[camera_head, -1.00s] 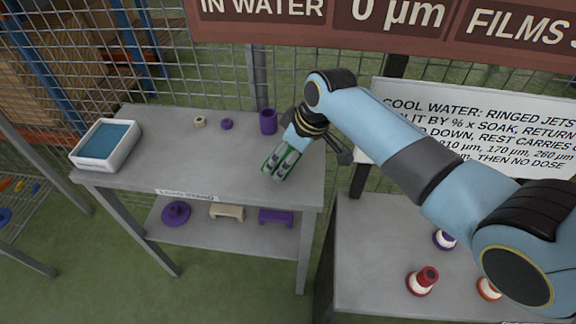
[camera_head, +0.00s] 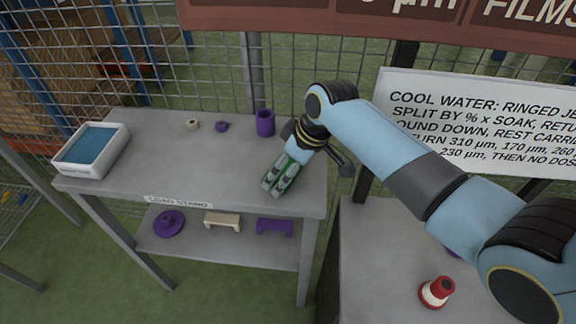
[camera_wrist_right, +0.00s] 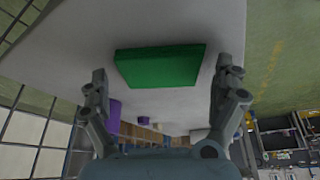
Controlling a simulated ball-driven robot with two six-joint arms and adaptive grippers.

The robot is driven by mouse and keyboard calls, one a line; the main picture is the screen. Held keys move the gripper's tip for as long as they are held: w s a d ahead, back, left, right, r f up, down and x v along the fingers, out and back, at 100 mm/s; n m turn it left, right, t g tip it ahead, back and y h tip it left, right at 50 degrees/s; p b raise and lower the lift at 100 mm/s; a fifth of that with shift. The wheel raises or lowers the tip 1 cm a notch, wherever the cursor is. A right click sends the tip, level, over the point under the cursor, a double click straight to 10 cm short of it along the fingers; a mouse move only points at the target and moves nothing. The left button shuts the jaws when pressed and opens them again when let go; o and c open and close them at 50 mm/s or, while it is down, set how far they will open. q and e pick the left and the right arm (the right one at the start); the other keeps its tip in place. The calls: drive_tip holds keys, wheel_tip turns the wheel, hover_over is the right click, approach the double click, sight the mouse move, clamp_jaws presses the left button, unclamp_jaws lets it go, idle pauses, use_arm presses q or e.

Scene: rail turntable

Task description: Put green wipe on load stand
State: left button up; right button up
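The green wipe (camera_wrist_right: 160,66) is a flat green block on the grey top of the load stand (camera_head: 215,165), near its right end. My right gripper (camera_wrist_right: 165,82) is open, with one finger on each side of the wipe and a gap at both sides. In the head view my right gripper (camera_head: 277,186) points down at the load stand's right part. Green of the wipe shows around its fingers there, mostly hidden by them. Whether the wipe lies flat on the top is hard to tell. My left gripper is not in view.
A white tray with blue inside (camera_head: 62,160) stands at the stand's left end. A purple cup (camera_head: 265,123), a purple ring (camera_head: 222,127) and a beige ring (camera_head: 192,125) stand at the back. A lower shelf holds purple and beige pieces. A red-and-white piece (camera_head: 437,292) stands on the right table.

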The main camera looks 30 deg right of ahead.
drive_tip(key=shift+r, duration=0.1)
drive_tip(key=p+v, duration=0.1)
drive_tip(key=v, duration=1.1)
drive_tip(key=shift+r, duration=0.15)
idle(0.3)
